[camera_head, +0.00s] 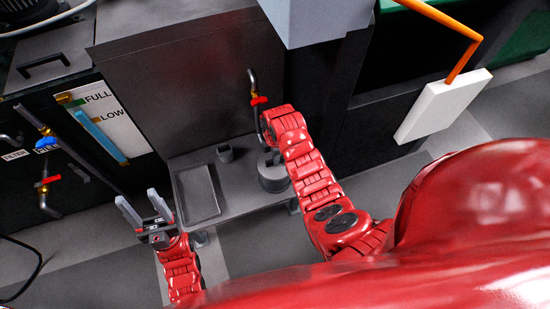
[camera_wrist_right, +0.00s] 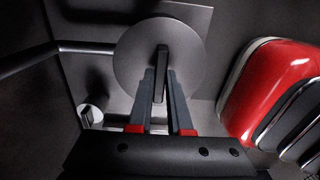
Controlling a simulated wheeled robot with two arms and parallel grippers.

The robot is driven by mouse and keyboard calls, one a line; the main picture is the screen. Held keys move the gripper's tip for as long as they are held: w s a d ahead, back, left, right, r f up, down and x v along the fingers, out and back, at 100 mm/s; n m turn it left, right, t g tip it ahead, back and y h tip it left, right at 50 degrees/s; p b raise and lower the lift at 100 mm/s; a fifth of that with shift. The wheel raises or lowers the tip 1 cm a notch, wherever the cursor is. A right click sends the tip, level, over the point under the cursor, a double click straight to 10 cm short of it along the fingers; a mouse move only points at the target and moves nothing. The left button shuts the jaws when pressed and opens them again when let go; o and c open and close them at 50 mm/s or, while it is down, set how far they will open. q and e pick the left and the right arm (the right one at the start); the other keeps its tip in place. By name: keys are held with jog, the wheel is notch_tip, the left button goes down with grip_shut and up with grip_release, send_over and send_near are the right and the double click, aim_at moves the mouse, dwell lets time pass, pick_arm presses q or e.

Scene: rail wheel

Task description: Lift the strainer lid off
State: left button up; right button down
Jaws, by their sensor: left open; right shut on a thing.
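The strainer is a grey cylinder (camera_head: 273,178) on a low metal stand, partly hidden by my right arm in the head view. Its round grey lid (camera_wrist_right: 135,58) fills the upper middle of the right wrist view, with a dark upright bar handle (camera_wrist_right: 161,62) across it. My right gripper (camera_wrist_right: 160,78) has one finger on each side of this handle and is shut on it. I cannot tell whether the lid touches the strainer. My left gripper (camera_head: 138,197) is open and empty, left of the stand.
A pipe with a red valve handle (camera_head: 259,101) rises just behind the strainer. A dark tank with a FULL/LOW gauge (camera_head: 107,120) stands left. A white box (camera_head: 443,105) hangs right.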

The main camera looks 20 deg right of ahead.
jog(key=shift+r, duration=0.25)
jog(key=shift+r+p, duration=1.1)
jog(key=shift+r, duration=0.95)
